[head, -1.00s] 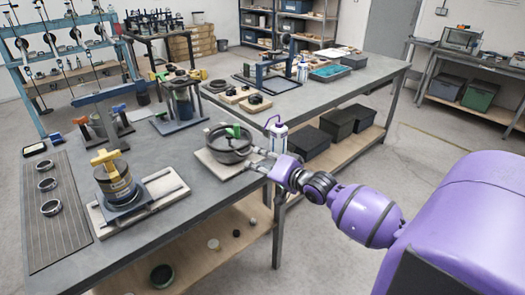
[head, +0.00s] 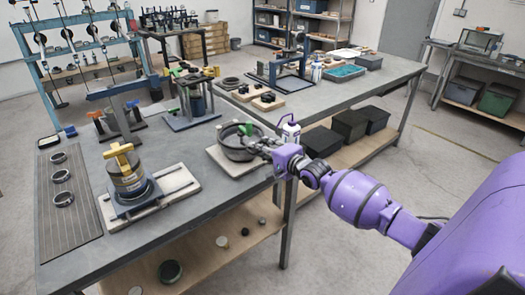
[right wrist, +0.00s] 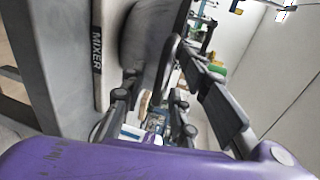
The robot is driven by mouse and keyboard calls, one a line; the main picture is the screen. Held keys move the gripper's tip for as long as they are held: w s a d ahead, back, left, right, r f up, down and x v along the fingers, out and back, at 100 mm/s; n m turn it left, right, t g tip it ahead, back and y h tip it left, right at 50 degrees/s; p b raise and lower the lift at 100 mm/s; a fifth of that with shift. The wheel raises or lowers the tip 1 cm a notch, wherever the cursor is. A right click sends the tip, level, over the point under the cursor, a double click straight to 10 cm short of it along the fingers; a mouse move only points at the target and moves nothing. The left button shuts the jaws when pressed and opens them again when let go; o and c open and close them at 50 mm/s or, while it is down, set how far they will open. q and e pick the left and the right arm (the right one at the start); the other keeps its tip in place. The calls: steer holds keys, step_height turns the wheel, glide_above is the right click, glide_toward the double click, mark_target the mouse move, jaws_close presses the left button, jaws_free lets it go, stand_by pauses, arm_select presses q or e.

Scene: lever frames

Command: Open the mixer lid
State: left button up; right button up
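The mixer is a dark grey round bowl (head: 238,151) on a pale board (head: 219,158) near the table's right front edge. A green part (head: 248,129) shows at its top. In the right wrist view the board carries the word MIXER (right wrist: 97,50), and the grey bowl wall (right wrist: 148,40) is close ahead. My right gripper (head: 262,146) is at the bowl's right side, near its rim. Its two fingers (right wrist: 152,92) stand apart, with a gap between them. I cannot tell whether they touch the mixer. My left gripper is not in view.
A yellow-handled device (head: 125,170) on a pale base stands to the left. Green-handled equipment (head: 190,105) stands behind the mixer. Dark bins (head: 322,140) sit on the lower shelf.

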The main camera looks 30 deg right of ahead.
steer(key=shift+c, duration=0.4)
jaws_close()
steer(key=shift+f, duration=0.15)
